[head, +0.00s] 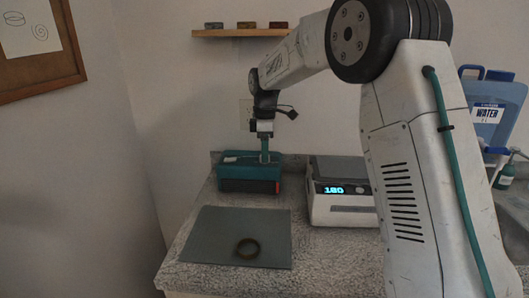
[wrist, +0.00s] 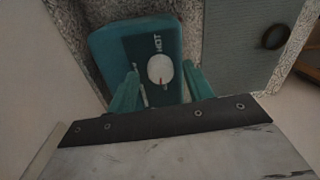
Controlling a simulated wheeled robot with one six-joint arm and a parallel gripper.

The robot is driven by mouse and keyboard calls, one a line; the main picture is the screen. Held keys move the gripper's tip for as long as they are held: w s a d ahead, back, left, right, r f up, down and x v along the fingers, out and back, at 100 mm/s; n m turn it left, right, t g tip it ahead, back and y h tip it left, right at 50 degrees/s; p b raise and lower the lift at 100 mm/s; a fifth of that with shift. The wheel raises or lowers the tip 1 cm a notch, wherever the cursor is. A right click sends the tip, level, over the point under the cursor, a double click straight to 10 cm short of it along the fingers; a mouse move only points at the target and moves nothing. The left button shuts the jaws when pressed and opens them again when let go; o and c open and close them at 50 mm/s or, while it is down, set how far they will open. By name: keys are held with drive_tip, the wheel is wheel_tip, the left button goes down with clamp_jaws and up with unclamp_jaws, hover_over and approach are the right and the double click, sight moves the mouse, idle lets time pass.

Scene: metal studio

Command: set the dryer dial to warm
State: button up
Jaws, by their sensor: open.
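The dryer is a teal box (head: 240,185) at the back left of the counter; it also shows in the wrist view (wrist: 105,45). Its dark top panel bears a round white dial (wrist: 159,66) with a red mark on the edge nearest my gripper. "HOT" is printed on the dial's far side; other lettering at its left is too small to read. My gripper (head: 264,157) points down over the dryer. In the wrist view its teal fingers (wrist: 160,71) are open, one on each side of the dial, with gaps visible. I cannot tell whether they are at dial height.
A white device (head: 342,208) reading 180 stands right of the dryer. A shelf (head: 240,33) with small blocks hangs above.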

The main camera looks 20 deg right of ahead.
drive_tip(key=shift+f, duration=0.4)
drive_tip(key=c, duration=1)
